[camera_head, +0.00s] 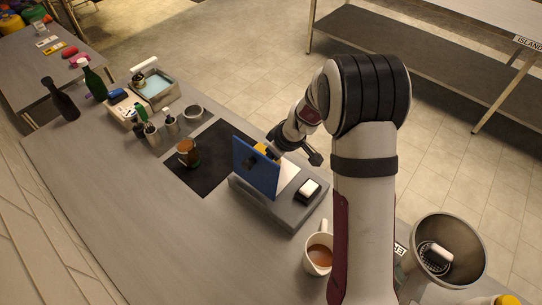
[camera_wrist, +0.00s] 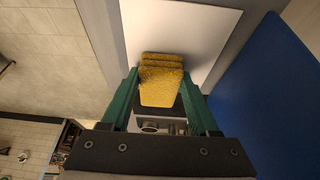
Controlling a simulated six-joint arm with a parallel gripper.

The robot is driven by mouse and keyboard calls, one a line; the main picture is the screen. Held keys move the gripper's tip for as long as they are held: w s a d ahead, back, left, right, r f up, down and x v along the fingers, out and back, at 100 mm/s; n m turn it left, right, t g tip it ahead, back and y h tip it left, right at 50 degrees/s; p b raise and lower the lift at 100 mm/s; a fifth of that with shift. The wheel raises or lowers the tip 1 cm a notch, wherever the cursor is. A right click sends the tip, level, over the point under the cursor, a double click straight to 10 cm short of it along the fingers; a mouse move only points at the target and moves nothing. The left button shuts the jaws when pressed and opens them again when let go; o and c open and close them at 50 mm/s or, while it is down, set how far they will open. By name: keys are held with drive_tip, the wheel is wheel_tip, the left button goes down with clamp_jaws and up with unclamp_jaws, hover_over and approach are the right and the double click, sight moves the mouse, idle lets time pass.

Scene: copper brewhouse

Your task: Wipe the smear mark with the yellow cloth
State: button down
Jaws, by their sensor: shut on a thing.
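The folded yellow cloth (camera_wrist: 160,88) sits between the green fingers of my gripper (camera_wrist: 161,92) in the wrist view. My gripper is shut on it. The cloth's far edge is at a pale, flat panel (camera_wrist: 200,35); I cannot tell whether they touch. In the head view a bit of the cloth (camera_head: 262,149) shows above an upright blue board (camera_head: 255,172), which hides most of my gripper. The pale panel (camera_head: 290,174) shows just right of the board. I see no smear mark in either view; the board, cloth and fingers hide part of the panel.
The blue board (camera_wrist: 270,100) stands close on the right in the wrist view. A grey block (camera_head: 283,210) carries a small black-and-white item (camera_head: 308,190). A mug (camera_head: 318,262) and metal bowl (camera_head: 470,270) are nearer. A dark mat (camera_head: 216,168) holds a copper-coloured mug (camera_head: 187,153).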

drive_tip(key=shift+s+a, duration=0.55)
drive_tip(key=shift+s, duration=0.05)
drive_tip(key=shift+r, duration=0.1)
drive_tip(key=shift+r, duration=0.9)
